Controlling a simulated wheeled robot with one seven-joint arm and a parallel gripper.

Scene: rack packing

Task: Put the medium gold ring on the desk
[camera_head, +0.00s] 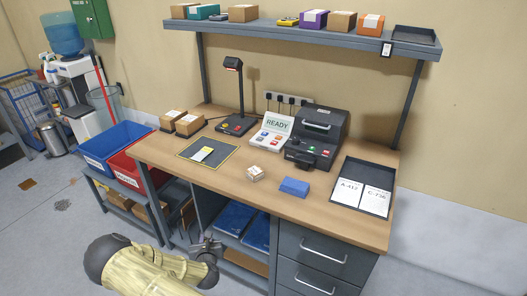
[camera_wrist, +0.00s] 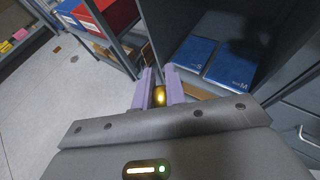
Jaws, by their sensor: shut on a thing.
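My gripper (camera_wrist: 160,88) is shut on a small gold thing, the gold ring (camera_wrist: 159,97), which shows between its two fingers in the wrist view. Only part of the ring shows, and its size is hard to judge. In the head view my gripper (camera_head: 207,246) is low in front of the desk, beside its open shelf bay, and the ring cannot be made out there. The wooden desk (camera_head: 225,178) stands beyond and above the gripper, with bare surface along its front edge.
A blue bin (camera_head: 124,138) and red bin (camera_head: 129,173) stand left.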

